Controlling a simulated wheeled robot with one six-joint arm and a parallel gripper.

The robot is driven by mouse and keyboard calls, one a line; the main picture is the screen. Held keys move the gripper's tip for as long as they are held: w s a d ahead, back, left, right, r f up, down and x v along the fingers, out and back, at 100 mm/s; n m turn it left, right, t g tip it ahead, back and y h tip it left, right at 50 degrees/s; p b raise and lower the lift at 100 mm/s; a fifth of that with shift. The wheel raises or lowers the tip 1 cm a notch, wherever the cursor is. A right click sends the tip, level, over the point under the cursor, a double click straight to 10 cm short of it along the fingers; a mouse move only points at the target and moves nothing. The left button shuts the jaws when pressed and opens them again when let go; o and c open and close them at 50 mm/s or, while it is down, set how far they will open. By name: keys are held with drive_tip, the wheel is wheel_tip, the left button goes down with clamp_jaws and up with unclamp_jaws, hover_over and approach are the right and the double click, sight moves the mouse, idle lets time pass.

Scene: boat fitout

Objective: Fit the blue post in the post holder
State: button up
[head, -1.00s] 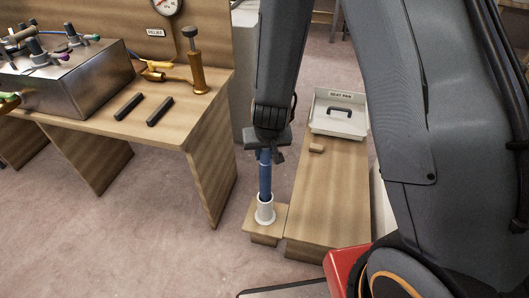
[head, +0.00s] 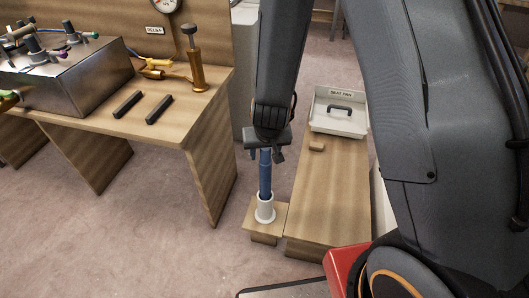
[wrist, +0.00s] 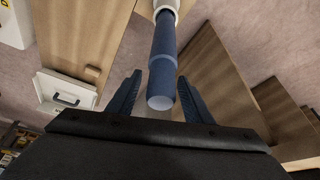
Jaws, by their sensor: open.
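The blue post (head: 265,178) stands upright with its lower end inside the white post holder (head: 265,210). The holder is a short white ring on a small wooden block. In the wrist view, the post (wrist: 163,62) runs from the white holder (wrist: 166,8) toward the camera, its round end facing me. My gripper (head: 266,148) is at the top of the post. In the wrist view, my gripper's fingers (wrist: 161,98) are spread on both sides of the post's end, with a gap on each side. How deep the post sits is hidden by the holder.
A wooden platform (head: 328,205) is right of the holder, with a small wooden block (head: 317,147) and a white seat pan (head: 338,112) on it. A workbench (head: 190,118) at left carries a metal box (head: 75,78), two black bars and a brass pump (head: 194,60).

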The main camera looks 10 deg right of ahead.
sight(266, 150)
drive_tip(key=shift+r, duration=0.1)
drive_tip(key=p+v, duration=0.3)
drive_tip(key=v, duration=0.4)
drive_tip(key=shift+s+r+p, duration=0.2)
drive_tip(key=shift+r+p, duration=0.1)
drive_tip(key=shift+r, duration=0.3)
drive_tip(key=s+d+r+g+y+p, duration=0.1)
drive_tip(key=s+d+r+p, duration=0.1)
drive_tip(key=s+r, duration=0.4)
wheel_tip(266, 150, up, 3)
drive_tip(key=shift+s+d+r+g, duration=0.1)
drive_tip(key=shift+s+d+g, duration=0.3)
drive_tip(key=shift+d, duration=0.4)
drive_tip(key=s+d+r+g, duration=0.1)
drive_tip(key=s+d+r, duration=0.1)
drive_tip(key=s, duration=0.1)
drive_tip(key=s+d+r+p, duration=0.1)
drive_tip(key=s+d+r, duration=0.1)
drive_tip(key=s+d, duration=0.1)
drive_tip(key=s+d+r+g+h, duration=0.1)
drive_tip(key=s+d+r, duration=0.1)
drive_tip(key=s+r, duration=0.1)
drive_tip(key=shift+s+d+g+p, duration=0.15)
drive_tip(key=shift+s+g+p, duration=0.2)
drive_tip(key=shift+s, duration=0.3)
